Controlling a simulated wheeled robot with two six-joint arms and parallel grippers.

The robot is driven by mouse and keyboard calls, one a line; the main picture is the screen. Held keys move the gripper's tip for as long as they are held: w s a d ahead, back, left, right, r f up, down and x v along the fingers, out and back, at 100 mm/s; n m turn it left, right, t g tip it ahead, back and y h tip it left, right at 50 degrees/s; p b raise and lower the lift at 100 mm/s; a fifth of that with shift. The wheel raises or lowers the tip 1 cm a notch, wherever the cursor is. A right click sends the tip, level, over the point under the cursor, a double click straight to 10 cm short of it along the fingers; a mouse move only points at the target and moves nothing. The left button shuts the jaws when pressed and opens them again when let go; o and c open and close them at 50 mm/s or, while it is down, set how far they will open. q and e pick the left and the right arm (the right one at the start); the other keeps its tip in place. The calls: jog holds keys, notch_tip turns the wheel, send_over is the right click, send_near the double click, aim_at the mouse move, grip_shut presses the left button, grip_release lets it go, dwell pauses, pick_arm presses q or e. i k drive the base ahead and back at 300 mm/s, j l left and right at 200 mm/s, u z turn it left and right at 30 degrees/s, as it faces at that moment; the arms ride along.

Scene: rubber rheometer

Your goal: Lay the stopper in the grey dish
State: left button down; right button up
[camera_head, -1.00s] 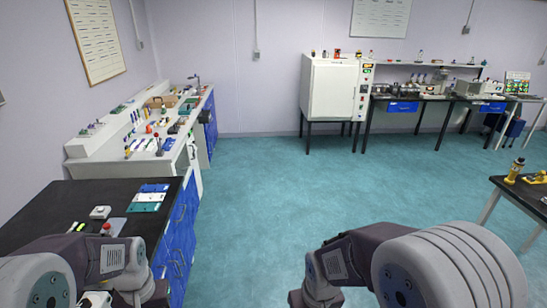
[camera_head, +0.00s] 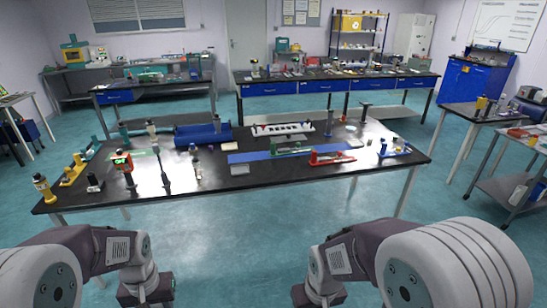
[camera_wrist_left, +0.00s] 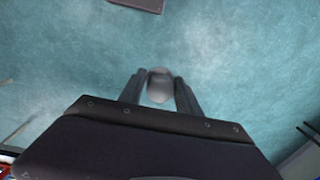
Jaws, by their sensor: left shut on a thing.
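My left gripper (camera_wrist_left: 158,88) is shut on a small rounded grey thing (camera_wrist_left: 158,86), which looks like the stopper, held above the teal floor. In the head view the left gripper's dark body (camera_head: 147,290) is low at the left, and its fingers and load are hidden. My right gripper's dark body (camera_head: 318,294) is at the bottom edge, with its fingers out of sight. I cannot pick out the grey dish for sure among the small things in the head view.
A grey cart (camera_head: 485,190) stands at the right. Open floor lies between me and the table.

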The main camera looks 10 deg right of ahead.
aim_at(240, 170)
jog(key=i+j+z, duration=0.15)
jog(key=i, duration=0.4)
jog(key=i+j+z, duration=0.15)
jog(key=i, duration=0.4)
jog(key=i+j+z, duration=0.2)
jog(key=i+j, duration=0.2)
jog(key=i+j+z, duration=0.15)
jog(key=i+j, duration=0.2)
jog(key=i, duration=0.85)
jog(key=j, duration=0.1)
